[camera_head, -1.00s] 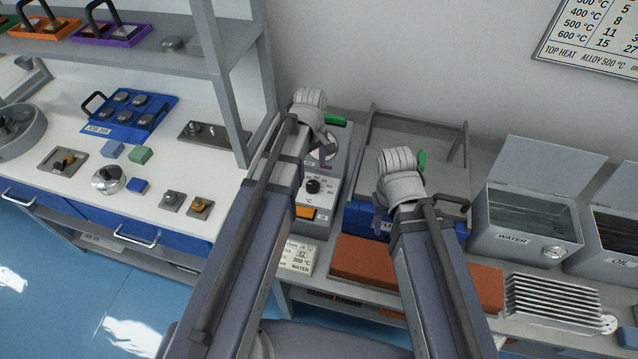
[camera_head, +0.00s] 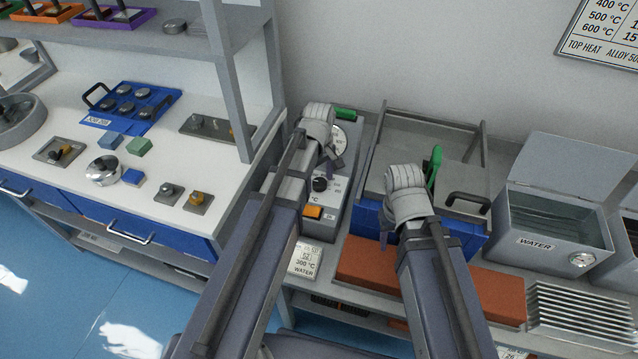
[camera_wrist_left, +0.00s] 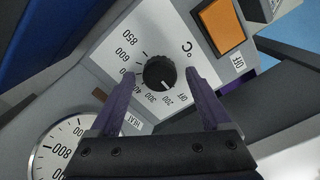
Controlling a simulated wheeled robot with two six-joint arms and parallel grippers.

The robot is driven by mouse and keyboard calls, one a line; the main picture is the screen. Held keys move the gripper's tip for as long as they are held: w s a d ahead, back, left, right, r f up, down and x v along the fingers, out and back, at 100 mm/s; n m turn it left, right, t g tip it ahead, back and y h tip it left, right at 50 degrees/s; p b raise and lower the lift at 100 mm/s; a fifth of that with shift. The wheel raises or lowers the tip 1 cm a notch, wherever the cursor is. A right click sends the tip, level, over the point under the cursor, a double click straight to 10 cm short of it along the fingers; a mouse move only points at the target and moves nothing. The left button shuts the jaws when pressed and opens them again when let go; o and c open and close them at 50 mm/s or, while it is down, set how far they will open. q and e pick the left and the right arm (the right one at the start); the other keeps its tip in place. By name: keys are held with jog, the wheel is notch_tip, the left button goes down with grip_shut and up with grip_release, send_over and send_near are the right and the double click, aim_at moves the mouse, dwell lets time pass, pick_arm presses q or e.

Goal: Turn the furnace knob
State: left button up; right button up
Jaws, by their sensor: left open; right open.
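The black furnace knob (camera_head: 320,184) sits on the grey control panel (camera_head: 336,190), above an orange button (camera_head: 313,212). In the left wrist view the knob (camera_wrist_left: 160,73) stands between the two purple fingers of my open left gripper (camera_wrist_left: 160,84), with a gap on each side. Its white mark points about toward 200 on a scale from OFF to 850. In the head view my left gripper (camera_head: 333,160) is just above the knob, partly hidden by its wrist. My right gripper (camera_head: 386,238) is open in front of the blue box (camera_head: 365,217), its fingers mostly hidden.
A round dial (camera_wrist_left: 62,150) is beside the knob panel. A handled lid (camera_head: 466,185) and green piece (camera_head: 435,168) are near my right arm. A WATER tank (camera_head: 556,215) stands to the right, red-brown blocks (camera_head: 360,262) in front. A shelf post (camera_head: 232,90) rises at the left.

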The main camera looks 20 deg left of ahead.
pick_arm(q)
grip_shut()
dwell(0.7)
